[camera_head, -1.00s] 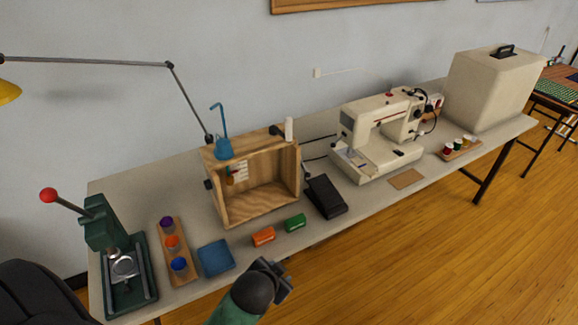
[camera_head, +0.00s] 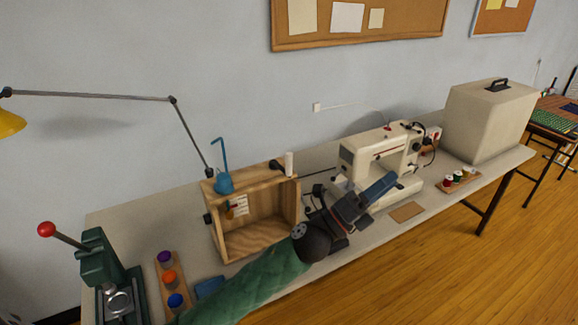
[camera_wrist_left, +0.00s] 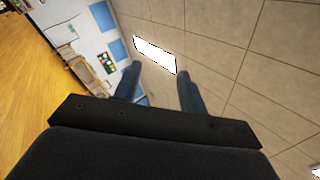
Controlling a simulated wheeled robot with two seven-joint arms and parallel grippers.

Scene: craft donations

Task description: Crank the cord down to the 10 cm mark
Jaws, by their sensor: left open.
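The wooden box (camera_head: 262,249) stands open-fronted on the table in the head view. A blue piece with a tall hooked rod (camera_head: 224,182) sits on its top left. A small pale scale card (camera_head: 241,204) with a red-brown piece beside it shows inside; its marks are too small to read, and I cannot make out the cord. Dark knobs sit at the left side (camera_head: 208,218) and top right (camera_head: 277,166). My left gripper (camera_head: 383,186) is open and empty, right of the box and before the sewing machine; in the left wrist view its fingers (camera_wrist_left: 160,72) point at the ceiling. My right gripper is not in view.
The sewing machine (camera_head: 387,150) is close behind my left gripper. A green press (camera_head: 101,262) and a tray of coloured cups (camera_head: 168,278) stand at the left. A spool tray (camera_head: 458,181) and a beige cover (camera_head: 488,122) are at the right.

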